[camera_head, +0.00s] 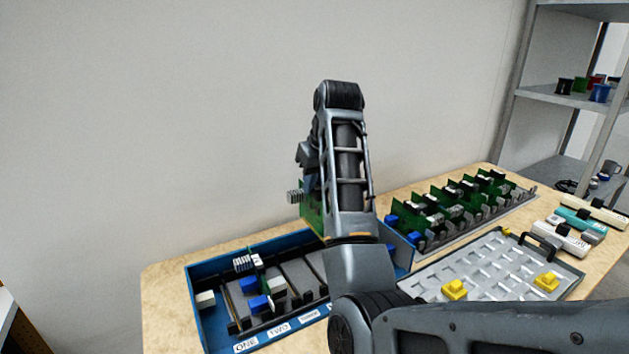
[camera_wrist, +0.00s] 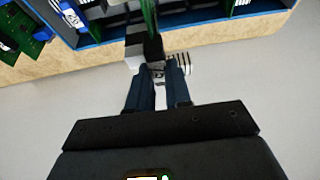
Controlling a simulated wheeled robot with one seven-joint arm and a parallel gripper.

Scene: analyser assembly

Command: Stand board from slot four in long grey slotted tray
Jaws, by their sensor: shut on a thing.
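My gripper (camera_wrist: 158,82) is shut on a green board (camera_wrist: 149,14), gripping it near a black and white connector block. In the head view the board (camera_head: 312,212) hangs upright above the blue slotted crate (camera_head: 190,290), partly hidden by my arm. The long grey slotted tray (camera_head: 482,222) lies to the right at the back, with several green boards (camera_head: 436,213) standing in it in a row. The crate has slot labels; ONE (camera_head: 245,345) and TWO (camera_head: 278,329) are readable, and slot four is hidden behind my arm.
Boards with blue and white blocks (camera_head: 260,303) stand in the crate's left part. A light grey tray with a black handle (camera_head: 497,262) and yellow pieces (camera_head: 454,289) lies in front of the long tray. White and teal devices (camera_head: 578,224) sit at far right, near a shelf (camera_head: 560,10).

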